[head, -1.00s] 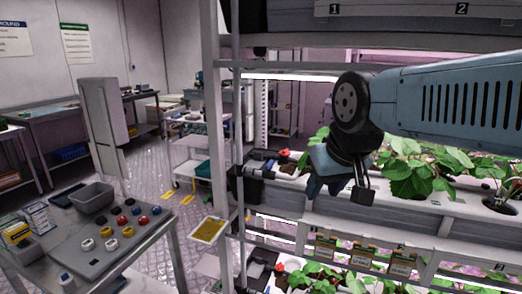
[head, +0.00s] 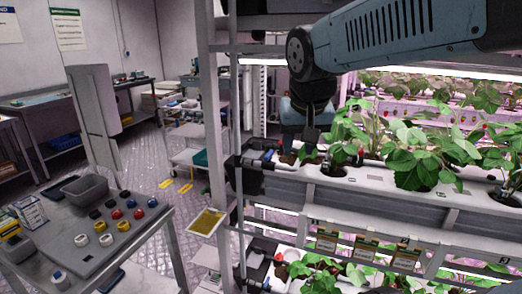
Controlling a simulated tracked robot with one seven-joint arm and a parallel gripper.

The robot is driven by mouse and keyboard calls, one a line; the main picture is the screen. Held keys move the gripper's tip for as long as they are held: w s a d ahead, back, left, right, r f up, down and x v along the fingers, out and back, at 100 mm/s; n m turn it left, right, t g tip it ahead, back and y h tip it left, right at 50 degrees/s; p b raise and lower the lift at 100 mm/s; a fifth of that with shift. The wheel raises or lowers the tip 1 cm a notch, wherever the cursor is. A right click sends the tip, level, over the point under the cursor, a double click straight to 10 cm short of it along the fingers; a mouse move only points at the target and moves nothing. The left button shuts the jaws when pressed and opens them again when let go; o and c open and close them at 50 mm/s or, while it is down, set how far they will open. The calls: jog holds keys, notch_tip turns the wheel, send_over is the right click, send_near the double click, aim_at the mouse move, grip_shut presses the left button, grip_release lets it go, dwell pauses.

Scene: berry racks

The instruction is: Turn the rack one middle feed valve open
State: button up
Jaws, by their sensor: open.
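My gripper (head: 308,143) hangs from the blue-grey arm and points down at the left end of the middle planting channel (head: 345,180) of the rack. It is open, and its fingers look empty. Pipe fittings with a small blue part (head: 268,155) sit at that channel end, just left of the fingers. The red handle of the middle valve is not clear now; the gripper seems to cover it. I cannot tell whether the fingers touch it. A similar red valve handle (head: 278,257) shows at the left end of the lower channel.
Leafy strawberry plants (head: 415,150) fill the middle channel right of my gripper. A grey rack post (head: 212,150) and a yellow sticky card (head: 206,222) stand to the left. A bench (head: 150,225) with coloured caps is at the lower left.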

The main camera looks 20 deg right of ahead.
aim_at(269, 153)
jog(key=w+a+r+m+g+h, duration=0.1)
jog(key=w+a+m, duration=0.15)
jog(key=w, duration=0.65)
jog(key=w+a+r+m+h, duration=0.1)
jog(key=w+m, duration=0.2)
jog(key=w, duration=0.5)
jog(key=shift+n, duration=0.25)
jog(key=x, duration=1.4)
jog(key=shift+s+f, duration=0.1)
jog(key=shift+c, duration=0.4)
grip_shut()
jog(key=shift+d, duration=0.25)
jog(key=shift+a, duration=0.1)
